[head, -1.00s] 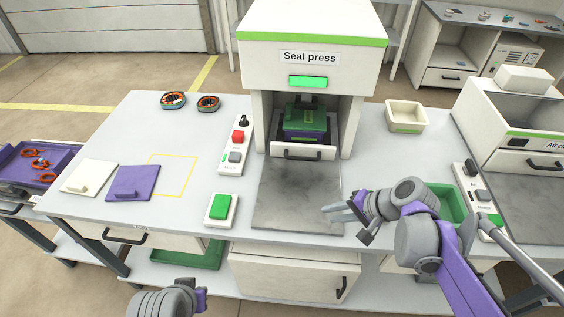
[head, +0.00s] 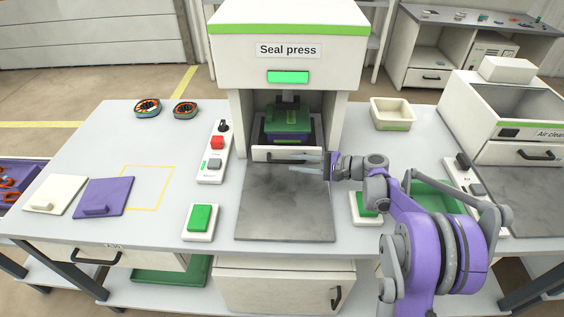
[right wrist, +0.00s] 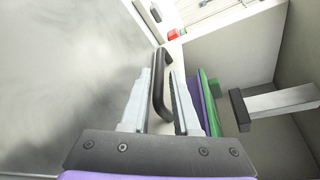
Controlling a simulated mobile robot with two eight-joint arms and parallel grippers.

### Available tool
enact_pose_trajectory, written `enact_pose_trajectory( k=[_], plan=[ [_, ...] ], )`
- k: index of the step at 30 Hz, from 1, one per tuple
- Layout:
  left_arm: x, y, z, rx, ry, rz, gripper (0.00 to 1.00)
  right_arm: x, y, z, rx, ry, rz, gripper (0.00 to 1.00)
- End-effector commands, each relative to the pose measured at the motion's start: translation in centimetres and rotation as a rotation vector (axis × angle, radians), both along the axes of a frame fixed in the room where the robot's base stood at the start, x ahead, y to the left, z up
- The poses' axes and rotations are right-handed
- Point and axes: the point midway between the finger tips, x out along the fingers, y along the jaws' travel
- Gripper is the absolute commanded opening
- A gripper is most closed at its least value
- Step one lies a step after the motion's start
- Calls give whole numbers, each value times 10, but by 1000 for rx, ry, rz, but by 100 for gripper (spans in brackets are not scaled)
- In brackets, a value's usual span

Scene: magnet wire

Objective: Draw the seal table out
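The seal table is the white drawer-like front (head: 262,154) in the opening of the seal press (head: 290,60), pushed in. On it sits a purple and green block (head: 286,124) under the press head. Its dark bar handle (right wrist: 158,88) shows in the right wrist view, between the fingers of my right gripper (right wrist: 164,90). There are gaps on both sides, so the fingers are open around the handle. In the head view my right gripper (head: 284,163) reaches in from the right and partly hides the handle. My left gripper is out of view.
A grey plate (head: 285,205) lies clear in front of the press. A control strip (head: 214,152) and a green button (head: 200,219) stand left of it. Another green button (head: 366,208) and a green tray (head: 440,197) are at right, partly behind my arm.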

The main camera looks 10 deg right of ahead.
Motion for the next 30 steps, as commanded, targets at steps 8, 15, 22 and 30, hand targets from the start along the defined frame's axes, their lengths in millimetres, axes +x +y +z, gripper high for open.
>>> enact_pose_trajectory(
  k=[8,15,22,30],
  plan=[
    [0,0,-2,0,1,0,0,23,35,-10,0,0,1,30],
    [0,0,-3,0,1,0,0,29,42,-12,-1,1,0,30],
    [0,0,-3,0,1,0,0,28,42,-11,-1,1,0,21],
    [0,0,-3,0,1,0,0,28,42,-11,-2,0,0,0]
  ],
)
